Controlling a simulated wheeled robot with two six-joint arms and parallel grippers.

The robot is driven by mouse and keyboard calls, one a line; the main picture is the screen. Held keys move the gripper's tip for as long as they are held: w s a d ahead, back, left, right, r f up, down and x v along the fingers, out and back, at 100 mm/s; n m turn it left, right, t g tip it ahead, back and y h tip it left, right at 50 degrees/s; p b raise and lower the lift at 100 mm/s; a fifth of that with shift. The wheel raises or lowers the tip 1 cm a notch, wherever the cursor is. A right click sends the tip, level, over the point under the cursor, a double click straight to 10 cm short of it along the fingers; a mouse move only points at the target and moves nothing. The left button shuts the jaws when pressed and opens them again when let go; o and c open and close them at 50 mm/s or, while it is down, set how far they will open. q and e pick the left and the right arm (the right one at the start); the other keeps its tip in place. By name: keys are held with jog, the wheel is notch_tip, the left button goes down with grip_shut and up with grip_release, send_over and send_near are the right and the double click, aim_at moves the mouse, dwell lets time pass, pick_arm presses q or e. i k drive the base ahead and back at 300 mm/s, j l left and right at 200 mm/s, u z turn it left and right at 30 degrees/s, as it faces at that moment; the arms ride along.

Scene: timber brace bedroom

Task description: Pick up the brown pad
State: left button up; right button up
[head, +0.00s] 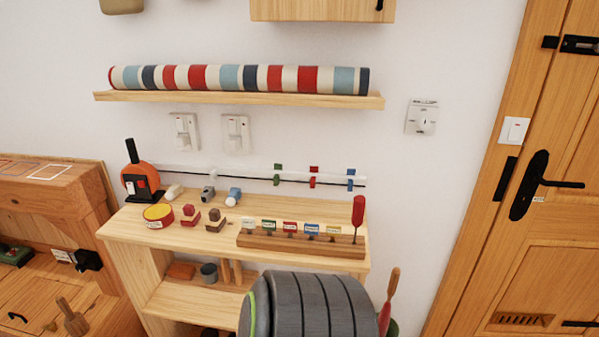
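A flat brown-orange piece (181,271) lies on the lower shelf of the wooden stand, at its left; it may be the brown pad, but it is small and partly shaded. On the stand's top, a small dark brown block with a knob (216,222) stands beside a similar red one (189,215); I cannot tell whether either is a pad. Neither of my grippers is in view.
The wooden stand's top (130,222) also holds a yellow-red round tin (158,214) and a rack of labelled tags (300,246). A grey cup (209,272) is on the lower shelf. A large grey ribbed object (312,305) blocks the stand's lower right. A door (550,245) is at right.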

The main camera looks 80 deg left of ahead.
aim_at(216, 221)
jog(key=u, duration=3.3)
jog(key=z, duration=2.15)
jog(key=u, duration=2.15)
jog(key=k+j+u, duration=0.1)
jog(key=j+u, duration=0.15)
jog(key=u, duration=0.25)
